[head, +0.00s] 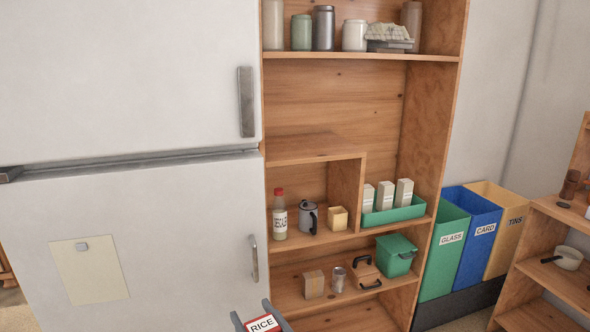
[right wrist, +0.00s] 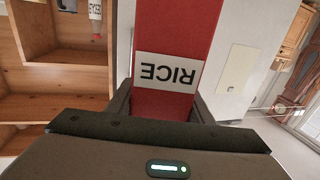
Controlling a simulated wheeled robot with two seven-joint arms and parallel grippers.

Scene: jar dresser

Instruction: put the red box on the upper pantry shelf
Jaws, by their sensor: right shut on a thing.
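The red box (right wrist: 178,40) carries a white RICE label, which looks upside down in the right wrist view. My right gripper (right wrist: 165,103) is shut on it, one finger on each side. In the head view only the top of the red box (head: 262,323) shows at the bottom edge, in front of the fridge and pantry; the rest is cut off. The wooden pantry (head: 433,105) has an upper shelf (head: 390,56) with several jars and a grey stack. A smaller raised shelf (head: 315,148) below it is bare. My left gripper is not in view.
A white fridge (head: 130,75) stands left of the pantry. Lower shelves hold a sauce bottle (head: 280,215), a grey mug (head: 308,217), a green tray (head: 395,214) of cartons and a green bin (head: 396,255). Recycling bins (head: 440,253) stand at the right.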

